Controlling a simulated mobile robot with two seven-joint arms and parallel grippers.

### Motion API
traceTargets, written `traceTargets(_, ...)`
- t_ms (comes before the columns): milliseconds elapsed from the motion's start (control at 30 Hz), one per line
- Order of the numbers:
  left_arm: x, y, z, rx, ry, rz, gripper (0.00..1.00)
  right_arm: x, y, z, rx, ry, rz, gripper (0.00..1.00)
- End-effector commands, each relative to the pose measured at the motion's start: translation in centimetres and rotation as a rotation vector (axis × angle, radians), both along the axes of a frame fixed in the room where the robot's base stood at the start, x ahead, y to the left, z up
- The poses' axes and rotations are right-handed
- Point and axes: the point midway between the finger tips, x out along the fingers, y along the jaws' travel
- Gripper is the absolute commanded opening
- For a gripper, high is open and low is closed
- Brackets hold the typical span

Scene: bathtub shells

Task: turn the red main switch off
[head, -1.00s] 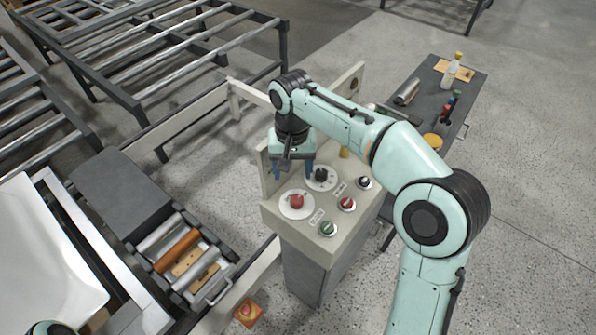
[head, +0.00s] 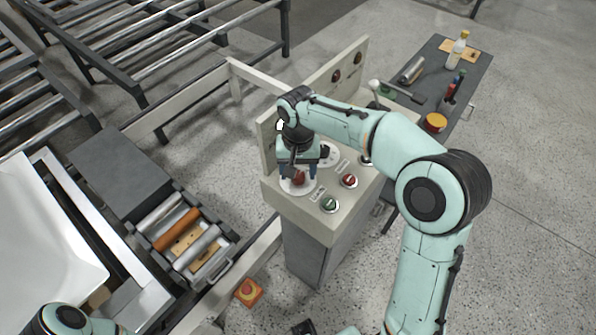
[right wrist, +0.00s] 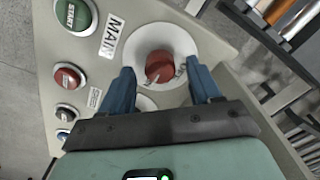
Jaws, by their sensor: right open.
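The red main switch (head: 298,179) is a round red knob on a white disc, at the near left of the control panel (head: 306,215). In the right wrist view the red main switch (right wrist: 159,66) shows beside the MAIN label (right wrist: 113,34). My right gripper (head: 298,173) is over the switch and points down. In the right wrist view its two blue fingers (right wrist: 160,75) are apart, one on each side of the knob, with gaps; I cannot tell their exact height over it. My left arm shows only in part at the bottom left; its gripper is not visible.
The panel also has a green START button (head: 330,204), a red button (head: 348,181) and other controls. A raised back board stands behind them. A tool table (head: 440,85) is at right.

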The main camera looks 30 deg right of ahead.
Motion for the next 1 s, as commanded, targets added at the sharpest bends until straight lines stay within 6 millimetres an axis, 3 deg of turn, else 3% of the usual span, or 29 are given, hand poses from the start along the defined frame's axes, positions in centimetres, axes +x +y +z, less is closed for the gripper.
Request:
traceTargets(367, -0.03, 0.00, -0.06, 0.000, 0.000, 0.000, 0.43, 0.01, 0.00, -0.59, 0.000, -0.001, 0.000, 0.63)
traceTargets(533, -0.03, 0.00, -0.06, 0.000, 0.000, 0.000, 0.43, 0.01, 0.00, -0.58, 0.000, -0.001, 0.001, 0.07)
traceTargets(1000, 0.20, 0.01, 0.39, 0.000, -0.002, 0.000, 0.43, -0.01, 0.00, -0.49, 0.000, 0.000, 0.090, 0.07)
